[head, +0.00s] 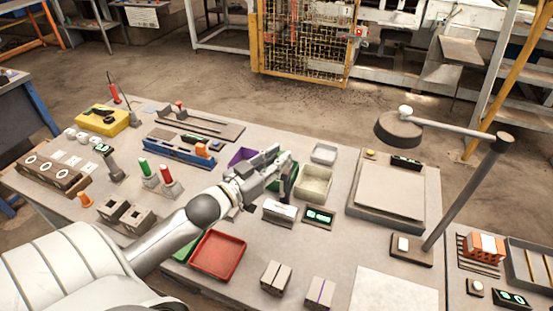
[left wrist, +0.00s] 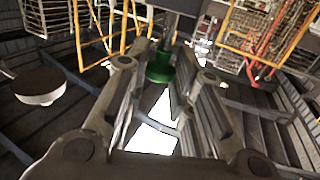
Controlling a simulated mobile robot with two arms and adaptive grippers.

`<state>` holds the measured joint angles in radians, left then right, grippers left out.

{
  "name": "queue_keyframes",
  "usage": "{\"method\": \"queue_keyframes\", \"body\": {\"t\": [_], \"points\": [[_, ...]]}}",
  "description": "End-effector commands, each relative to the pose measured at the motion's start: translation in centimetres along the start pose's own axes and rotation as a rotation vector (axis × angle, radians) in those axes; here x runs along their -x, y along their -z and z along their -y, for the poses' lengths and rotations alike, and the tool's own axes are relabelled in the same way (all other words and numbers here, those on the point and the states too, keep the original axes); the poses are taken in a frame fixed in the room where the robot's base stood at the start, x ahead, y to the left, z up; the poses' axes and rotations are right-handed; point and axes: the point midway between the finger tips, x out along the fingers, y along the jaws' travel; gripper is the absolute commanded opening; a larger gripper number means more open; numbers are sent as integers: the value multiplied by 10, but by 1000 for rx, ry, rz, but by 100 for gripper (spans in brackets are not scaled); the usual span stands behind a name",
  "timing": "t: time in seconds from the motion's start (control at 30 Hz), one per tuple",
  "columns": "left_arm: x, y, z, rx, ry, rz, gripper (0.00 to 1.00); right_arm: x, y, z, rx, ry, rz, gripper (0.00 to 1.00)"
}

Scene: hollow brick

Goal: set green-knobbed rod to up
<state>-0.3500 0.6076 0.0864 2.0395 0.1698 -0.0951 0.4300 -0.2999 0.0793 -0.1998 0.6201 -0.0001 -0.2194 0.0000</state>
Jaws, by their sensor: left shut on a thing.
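My left gripper (head: 283,168) is above the middle of the bench and shut on the green-knobbed rod. In the left wrist view, the round green knob (left wrist: 160,68) shows between the fingers, with dark grey shaft above it. The hold itself is partly hidden by the fingers. In the head view I cannot clearly make out the knob from the green tray behind the gripper. A green-topped piece (head: 146,168) and a red-topped piece (head: 167,177) stand on grey bases at the left, apart from the gripper. My right gripper is not in view.
Near the gripper are a beige bin (head: 313,183), a white slotted block (head: 279,212) and a lit display (head: 318,215). A red tray (head: 218,255) lies nearer. A lamp (head: 398,130) with a post rises at the right. Grey blocks (head: 275,278) sit in front.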

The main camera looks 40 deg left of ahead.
Motion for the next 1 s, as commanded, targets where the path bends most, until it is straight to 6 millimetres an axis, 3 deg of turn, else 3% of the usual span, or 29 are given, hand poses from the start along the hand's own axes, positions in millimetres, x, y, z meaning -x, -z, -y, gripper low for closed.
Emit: {"method": "queue_keyframes", "body": {"t": [0.03, 0.1, 0.47, 0.5, 0.67, 1.0], "points": [[0, 15, 0, 0, 0, -3, 0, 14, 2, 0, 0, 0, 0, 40], [0, 20, 0, 0, 0, -3, 0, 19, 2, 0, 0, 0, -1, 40], [0, 21, 0, 0, 0, -4, 0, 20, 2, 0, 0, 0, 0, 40], [0, 21, 0, 0, 0, -4, 24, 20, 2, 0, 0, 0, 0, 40], [0, 20, 0, 0, 0, -3, 45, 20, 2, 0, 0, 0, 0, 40], [1, 20, 0, 0, 0, -1, 47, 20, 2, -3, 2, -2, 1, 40]]}}
